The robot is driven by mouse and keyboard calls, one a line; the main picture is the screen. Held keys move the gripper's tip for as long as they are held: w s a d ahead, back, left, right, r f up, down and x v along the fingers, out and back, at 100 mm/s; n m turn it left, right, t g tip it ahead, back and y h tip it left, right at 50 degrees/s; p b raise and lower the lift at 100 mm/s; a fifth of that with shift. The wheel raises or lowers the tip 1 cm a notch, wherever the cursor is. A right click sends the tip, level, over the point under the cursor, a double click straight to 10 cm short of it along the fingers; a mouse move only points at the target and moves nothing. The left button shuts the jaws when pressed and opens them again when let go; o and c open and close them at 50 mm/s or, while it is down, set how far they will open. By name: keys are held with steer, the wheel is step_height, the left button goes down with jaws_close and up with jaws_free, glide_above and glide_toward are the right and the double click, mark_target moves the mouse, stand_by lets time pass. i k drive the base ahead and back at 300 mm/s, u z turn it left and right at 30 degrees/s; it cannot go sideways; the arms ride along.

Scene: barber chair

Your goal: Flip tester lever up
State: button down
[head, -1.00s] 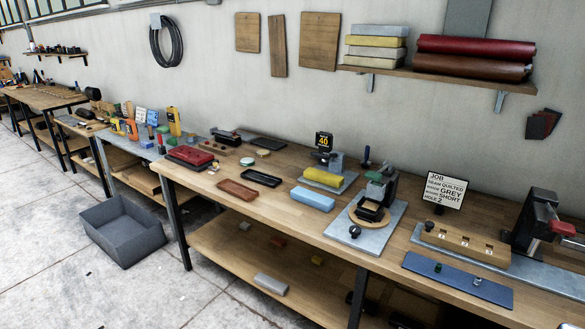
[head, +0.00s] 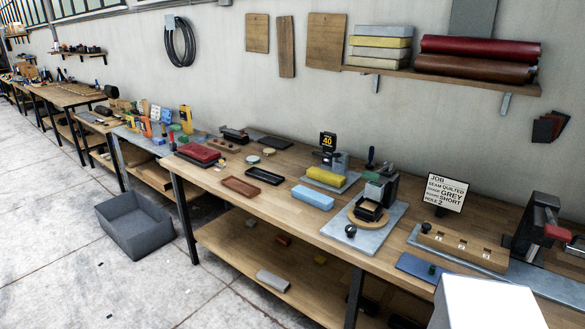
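Which device is the tester is not clear. A black upright device (head: 535,228) stands at the right end of the bench, with a red-ended handle (head: 557,232) sticking out at its side. Left of it, a grey device with a small display reading 40 (head: 328,141) stands behind a yellow block (head: 326,177). Between them, a black clamp-like device (head: 382,188) stands on a grey plate with a dark knob (head: 350,231). My gripper is not in view. A white block-shaped part, probably of my arm, covers the lower right corner.
The wooden bench (head: 290,220) holds a light blue block (head: 312,197), trays, a job sign (head: 445,191) and a numbered wooden block (head: 462,249). A blue mat (head: 415,266) is partly hidden. A grey bin (head: 136,226) stands on the open floor at left.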

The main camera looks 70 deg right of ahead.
mark_target(321, 155)
steer(key=u, duration=0.25)
steer(key=k, duration=1.6)
steer(key=z, duration=0.6)
steer(key=i, duration=1)
steer(key=u, duration=0.15)
